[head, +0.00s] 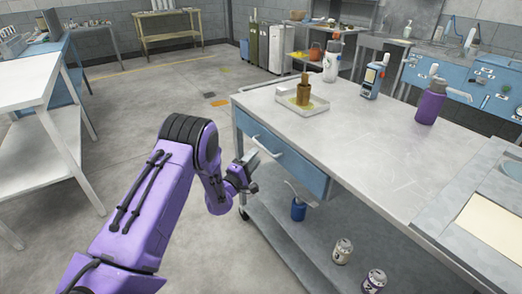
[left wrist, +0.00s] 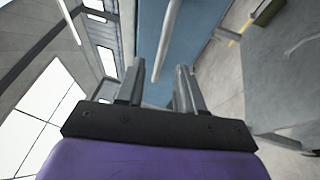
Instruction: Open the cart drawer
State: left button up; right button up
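The cart (head: 390,160) has a grey top and a blue drawer (head: 300,172) below it at its left end. A pale bar handle (head: 265,146) is on the drawer front, and the drawer looks shut. My left gripper (head: 247,163) is just in front of the drawer, close to the handle. In the left wrist view my left gripper (left wrist: 159,88) has its two fingers apart and empty. The handle (left wrist: 168,42) shows in the gap between them, and the blue drawer front (left wrist: 195,35) is behind it. I cannot tell whether the fingertips reach around the handle. My right gripper is not in view.
On the cart top stand a tray (head: 318,108) with a brown item, a white bottle (head: 331,65), a blue-labelled container (head: 371,82) and a purple bottle (head: 430,105). The lower shelf holds a blue oil can (head: 298,210) and two cans (head: 343,250). Floor left of the cart is clear.

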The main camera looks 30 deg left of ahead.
pick_arm(q)
jog(key=w, duration=0.5)
jog(key=shift+r, duration=0.35)
jog(key=shift+s, duration=0.1)
jog(key=shift+c, duration=0.3)
grip_shut()
jog(key=shift+s, duration=0.1)
